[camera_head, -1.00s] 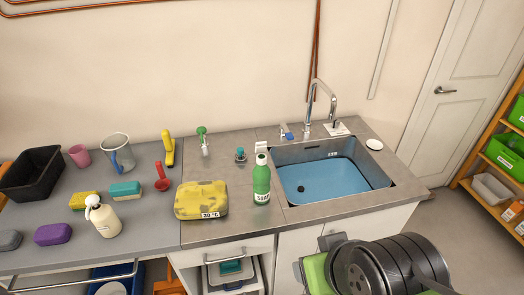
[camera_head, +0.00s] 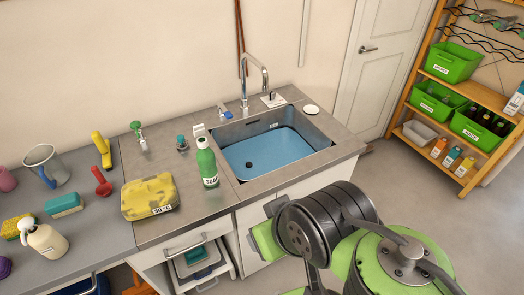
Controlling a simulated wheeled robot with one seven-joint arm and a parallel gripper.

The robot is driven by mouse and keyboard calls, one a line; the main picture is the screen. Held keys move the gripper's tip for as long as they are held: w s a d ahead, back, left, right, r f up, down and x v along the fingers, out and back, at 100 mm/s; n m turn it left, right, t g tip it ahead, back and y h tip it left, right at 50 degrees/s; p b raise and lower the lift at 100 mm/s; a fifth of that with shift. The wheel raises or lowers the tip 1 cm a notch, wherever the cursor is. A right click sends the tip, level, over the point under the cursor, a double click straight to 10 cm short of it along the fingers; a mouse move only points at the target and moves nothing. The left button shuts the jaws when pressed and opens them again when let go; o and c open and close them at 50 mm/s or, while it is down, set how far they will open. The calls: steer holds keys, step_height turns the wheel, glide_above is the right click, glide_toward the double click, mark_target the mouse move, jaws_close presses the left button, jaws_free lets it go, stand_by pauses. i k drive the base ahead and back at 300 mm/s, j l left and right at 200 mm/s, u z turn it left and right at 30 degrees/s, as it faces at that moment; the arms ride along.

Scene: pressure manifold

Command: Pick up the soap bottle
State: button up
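The soap bottle (camera_head: 207,163) is green with a pale cap and a white label that reads SOAP. It stands upright on the grey counter, just left of the sink. Parts of my green and black arm show at the lower right, in front of the counter and apart from the bottle. I can make out no gripper fingers in this view.
A pump dispenser (camera_head: 45,243) stands far left. Green bins (camera_head: 452,62) fill a shelf at right.

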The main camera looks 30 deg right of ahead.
mark_target(205, 156)
steer(key=i+l+u, duration=0.15)
steer(key=u, duration=0.3)
steer(key=i+l+u, duration=0.1)
steer(key=l+u, duration=0.15)
steer(key=u, duration=0.2)
steer(key=l+u, duration=0.25)
steer(key=u, duration=0.2)
steer(key=i+l+u, duration=0.1)
steer(key=l+u, duration=0.3)
steer(key=j, duration=0.1)
